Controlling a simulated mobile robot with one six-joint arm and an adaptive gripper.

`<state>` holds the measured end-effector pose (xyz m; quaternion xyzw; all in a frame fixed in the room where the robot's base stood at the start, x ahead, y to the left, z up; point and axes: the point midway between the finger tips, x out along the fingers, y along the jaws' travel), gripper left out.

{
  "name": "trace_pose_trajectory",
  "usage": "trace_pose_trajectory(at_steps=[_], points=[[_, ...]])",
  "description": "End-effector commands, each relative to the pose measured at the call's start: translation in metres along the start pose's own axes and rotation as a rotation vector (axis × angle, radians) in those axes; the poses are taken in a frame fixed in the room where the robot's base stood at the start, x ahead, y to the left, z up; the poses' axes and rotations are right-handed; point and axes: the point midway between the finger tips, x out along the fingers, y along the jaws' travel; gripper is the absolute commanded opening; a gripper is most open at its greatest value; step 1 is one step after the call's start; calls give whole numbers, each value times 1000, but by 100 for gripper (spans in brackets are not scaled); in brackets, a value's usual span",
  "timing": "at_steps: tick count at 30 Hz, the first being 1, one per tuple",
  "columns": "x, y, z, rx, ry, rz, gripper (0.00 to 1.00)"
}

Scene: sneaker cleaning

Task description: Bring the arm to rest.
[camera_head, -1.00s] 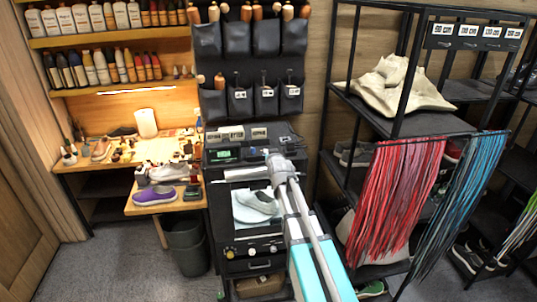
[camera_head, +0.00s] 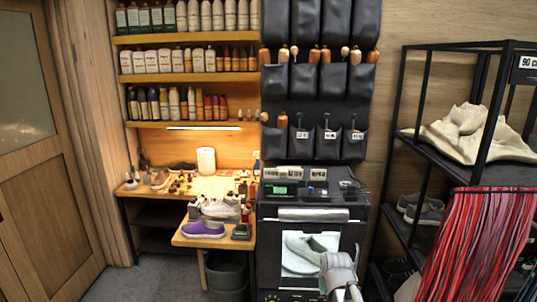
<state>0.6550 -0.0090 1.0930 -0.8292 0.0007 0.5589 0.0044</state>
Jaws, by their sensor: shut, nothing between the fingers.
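One grey rounded joint of my arm, with a pale link below it, shows at the bottom edge right of centre. It stands in front of the black cleaning machine (camera_head: 365,215), overlapping its lower right front. My gripper itself is not in the frame, so its jaws cannot be seen here. A pale sneaker (camera_head: 312,247) shows in the machine's lit front opening, just left of the arm joint. The lower part of the machine is cut off by the frame's edge.
A small wooden bench holds a purple shoe (camera_head: 203,229) and a grey sneaker (camera_head: 221,208), with a dark bin (camera_head: 227,272) underneath. Bottle shelves (camera_head: 190,77) stand behind. A black rack (camera_head: 398,130) with red hanging laces (camera_head: 470,250) stands at the right. Grey floor (camera_head: 150,282) shows at lower left.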

Motion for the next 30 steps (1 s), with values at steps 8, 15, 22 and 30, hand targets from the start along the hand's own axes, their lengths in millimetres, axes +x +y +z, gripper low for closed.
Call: trace_pose_trajectory(at_steps=[8,15,22,30], points=[[15,-6,105,-6,-291,4,0],[12,-8,132,-7,-385,7,0],[11,-8,131,-7,-387,7,0],[11,-8,131,-7,-386,7,0]])
